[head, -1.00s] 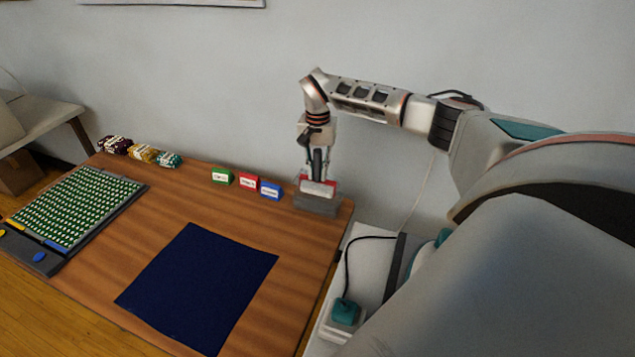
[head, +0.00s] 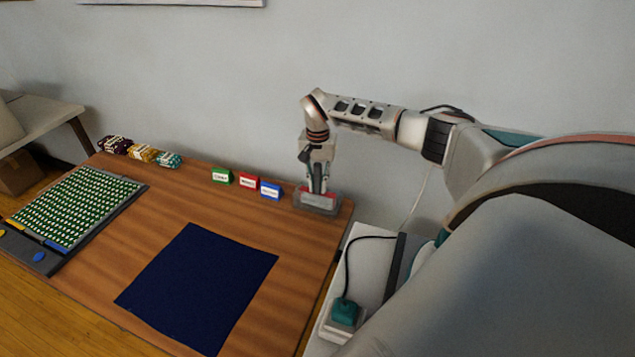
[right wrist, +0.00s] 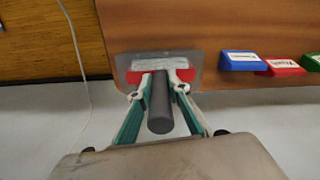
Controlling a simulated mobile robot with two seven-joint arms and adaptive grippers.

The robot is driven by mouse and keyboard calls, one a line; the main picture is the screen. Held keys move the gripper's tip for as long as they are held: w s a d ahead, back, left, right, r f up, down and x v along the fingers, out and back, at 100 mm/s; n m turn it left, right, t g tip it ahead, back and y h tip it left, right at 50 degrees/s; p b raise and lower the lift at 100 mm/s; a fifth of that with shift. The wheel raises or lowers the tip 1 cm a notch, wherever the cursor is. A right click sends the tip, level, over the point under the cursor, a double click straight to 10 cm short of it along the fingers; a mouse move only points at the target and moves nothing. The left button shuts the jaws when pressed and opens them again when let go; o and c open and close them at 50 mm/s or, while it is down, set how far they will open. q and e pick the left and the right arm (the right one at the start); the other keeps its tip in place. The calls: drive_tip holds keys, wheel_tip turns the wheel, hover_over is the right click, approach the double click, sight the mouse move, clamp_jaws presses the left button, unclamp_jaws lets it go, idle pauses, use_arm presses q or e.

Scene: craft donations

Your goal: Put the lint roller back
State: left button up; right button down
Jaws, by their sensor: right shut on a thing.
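The lint roller has a dark grey handle (right wrist: 160,108) and a pale roller head (right wrist: 152,64) with red beside it. My right gripper (right wrist: 160,92) is shut on its handle, pointing down. In the head view the right gripper (head: 318,186) is at the far right corner of the table. The lint roller's red part (head: 318,195) sits low within the outline of a grey tray (head: 316,209); the tray also shows in the right wrist view (right wrist: 119,66). I cannot tell whether the roller touches the tray's floor. My left gripper is not in view.
Green (head: 221,176), red (head: 248,181) and blue (head: 270,190) label blocks stand just left of the tray. A dark blue mat (head: 200,285) lies in front. A bead-filled board (head: 80,208) and yarn bundles (head: 142,153) are at left. The wall is close behind.

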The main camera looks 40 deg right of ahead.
sight(318, 165)
drive_tip(key=c, duration=1.9)
unclamp_jaws()
wheel_tip(318, 165, up, 13)
drive_tip(key=shift+f, duration=0.1)
